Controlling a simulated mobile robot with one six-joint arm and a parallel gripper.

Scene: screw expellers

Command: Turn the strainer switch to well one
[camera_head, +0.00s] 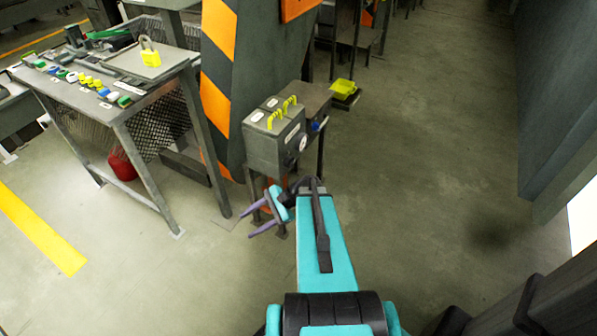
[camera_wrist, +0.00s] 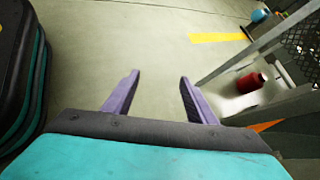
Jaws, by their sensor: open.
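A grey control box (camera_head: 272,147) stands on a small stand at the middle of the head view. Its right-hand face carries a round white dial (camera_head: 302,143) and a dark knob beside it. A small blue part (camera_head: 316,126) sits farther right. I cannot read the labels, so I cannot tell which of these is the strainer switch. My gripper (camera_head: 249,224) is open and empty, in front of and below the box, with its purple fingers pointing left. In the wrist view the open gripper (camera_wrist: 158,78) faces bare floor; the box is not seen there.
A workbench (camera_head: 160,92) with padlocks, tools and coloured pieces stands at left. A red container (camera_head: 122,165) is under it. A striped orange and black column (camera_head: 220,60) rises behind the box. Two yellow handles (camera_head: 281,112) top the box. Floor at right is clear.

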